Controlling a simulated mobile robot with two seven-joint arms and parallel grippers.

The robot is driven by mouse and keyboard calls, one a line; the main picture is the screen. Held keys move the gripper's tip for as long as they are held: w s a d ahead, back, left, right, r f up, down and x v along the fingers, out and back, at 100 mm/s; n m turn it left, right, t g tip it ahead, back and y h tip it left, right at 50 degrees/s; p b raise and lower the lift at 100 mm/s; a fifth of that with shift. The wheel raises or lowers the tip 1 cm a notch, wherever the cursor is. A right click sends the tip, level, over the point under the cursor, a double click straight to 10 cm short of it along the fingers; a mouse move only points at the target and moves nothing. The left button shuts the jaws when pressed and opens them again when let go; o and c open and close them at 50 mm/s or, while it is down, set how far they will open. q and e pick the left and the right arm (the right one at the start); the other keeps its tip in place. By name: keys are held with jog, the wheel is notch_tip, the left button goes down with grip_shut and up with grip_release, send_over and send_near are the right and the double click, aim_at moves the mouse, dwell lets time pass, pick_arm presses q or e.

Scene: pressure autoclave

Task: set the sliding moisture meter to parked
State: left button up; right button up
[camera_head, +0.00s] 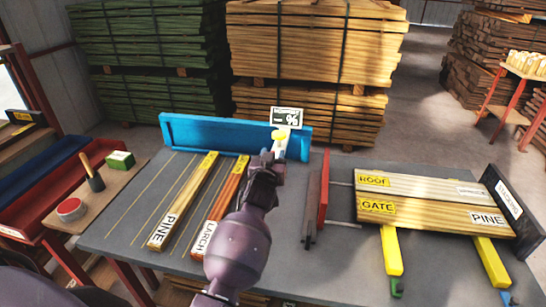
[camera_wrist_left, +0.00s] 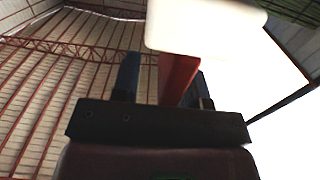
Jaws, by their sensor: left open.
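The moisture meter (camera_head: 281,136) stands at the blue rail along the table's back edge. It has a pale body, a yellow part and a sign reading "- %" above it. My left gripper (camera_head: 268,157) is just in front of and below the meter, partly covering it. In the left wrist view, my open fingers (camera_wrist_left: 165,82) point up, with a red piece (camera_wrist_left: 178,76) seen between them and a white block (camera_wrist_left: 205,25) beyond. I cannot tell whether they touch. Any parked mark is not legible. My right gripper is not in view.
PINE (camera_head: 183,205) and LARCH (camera_head: 221,204) boards lie left of my arm. A red upright plate (camera_head: 324,188) and the ROOF and GATE boards (camera_head: 430,198) are at right. The grey tabletop (camera_head: 130,222) is partly bare at left.

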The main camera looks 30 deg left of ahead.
pick_arm(q)
jog(key=v, duration=1)
jog(key=shift+s, duration=0.4)
jog(key=shift+d, duration=0.1)
